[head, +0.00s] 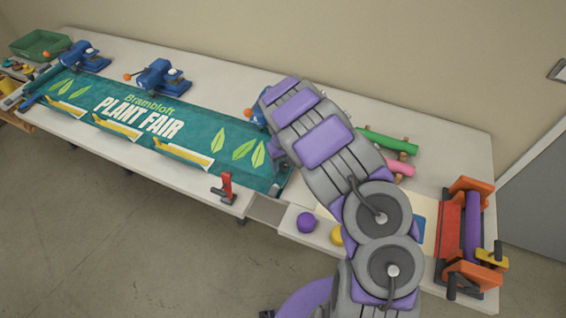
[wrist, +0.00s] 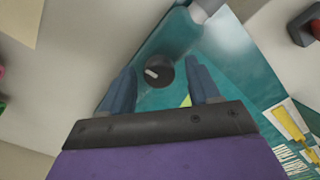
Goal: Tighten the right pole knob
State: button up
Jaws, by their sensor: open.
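A round dark knob (wrist: 160,70) with a white pointer mark shows in the wrist view, over the teal banner. My gripper (wrist: 161,82) is open. Its two blue-grey fingers stand on either side of the knob, with gaps, and hold nothing; I cannot tell how high they are above it. A grey pole end (wrist: 207,8) shows at the top of the wrist view. In the head view the teal Plant Fair banner (head: 140,125) lies along the table, and my arm hides the knob and most of the gripper at its right end.
A red-handled clamp (head: 227,188) stands at the table's front edge. An orange roller machine (head: 468,190) stands at right.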

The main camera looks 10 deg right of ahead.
jog(key=shift+c, duration=0.4)
jog(key=c, duration=1)
jog(key=shift+o, duration=0.2)
jog(key=shift+m, duration=0.6)
jog(key=o, duration=1)
jog(key=shift+o, duration=0.2)
